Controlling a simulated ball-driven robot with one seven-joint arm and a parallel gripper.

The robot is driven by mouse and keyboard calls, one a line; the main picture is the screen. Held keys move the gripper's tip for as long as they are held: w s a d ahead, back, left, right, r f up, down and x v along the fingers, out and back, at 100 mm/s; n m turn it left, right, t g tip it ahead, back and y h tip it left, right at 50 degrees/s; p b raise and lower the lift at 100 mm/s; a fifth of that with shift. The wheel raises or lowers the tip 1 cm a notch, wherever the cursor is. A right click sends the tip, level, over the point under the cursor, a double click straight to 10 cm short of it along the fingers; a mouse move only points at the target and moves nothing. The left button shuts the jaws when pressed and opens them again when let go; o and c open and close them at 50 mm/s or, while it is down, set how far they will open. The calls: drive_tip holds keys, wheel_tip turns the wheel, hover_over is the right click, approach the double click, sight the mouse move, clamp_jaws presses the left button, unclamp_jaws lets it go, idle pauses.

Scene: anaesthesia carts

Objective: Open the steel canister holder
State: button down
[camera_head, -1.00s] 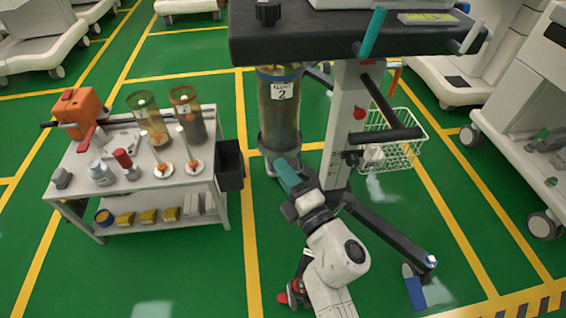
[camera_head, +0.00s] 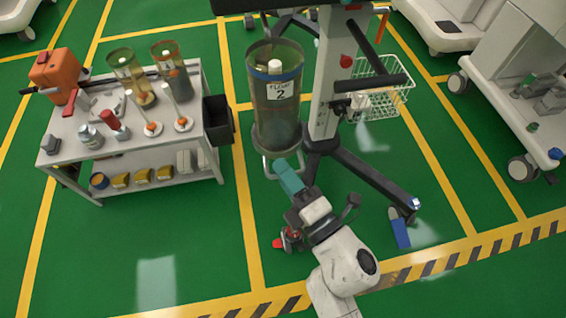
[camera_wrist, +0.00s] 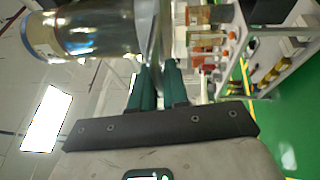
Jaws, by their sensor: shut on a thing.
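The clear canister (camera_head: 276,118), with a blue band and a label reading "2", stands upright in the steel canister holder (camera_head: 272,147). A steel loop handle (camera_head: 267,166) shows at the holder's bottom. The canister stands forward of the cart's grey column (camera_head: 326,95). My gripper (camera_head: 281,168), with teal fingers, is at the loop below the canister. In the wrist view, my gripper (camera_wrist: 157,82) is shut on a steel piece of the holder, and the canister (camera_wrist: 85,35) is at upper left. The fingertips' exact contact is partly hidden.
The cart's dark legs (camera_head: 368,180) spread on the green floor, with a white wire basket (camera_head: 378,100) beside the column. A white side table (camera_head: 75,155) with bottles and jars stands at left. Floor nearer to me is mostly clear.

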drive_tip(key=shift+f, duration=0.1)
drive_tip(key=c, duration=1.2)
unclamp_jaws()
drive_tip(key=p+v, duration=0.1)
drive_tip(key=v, duration=1)
drive_tip(key=shift+p, duration=0.3)
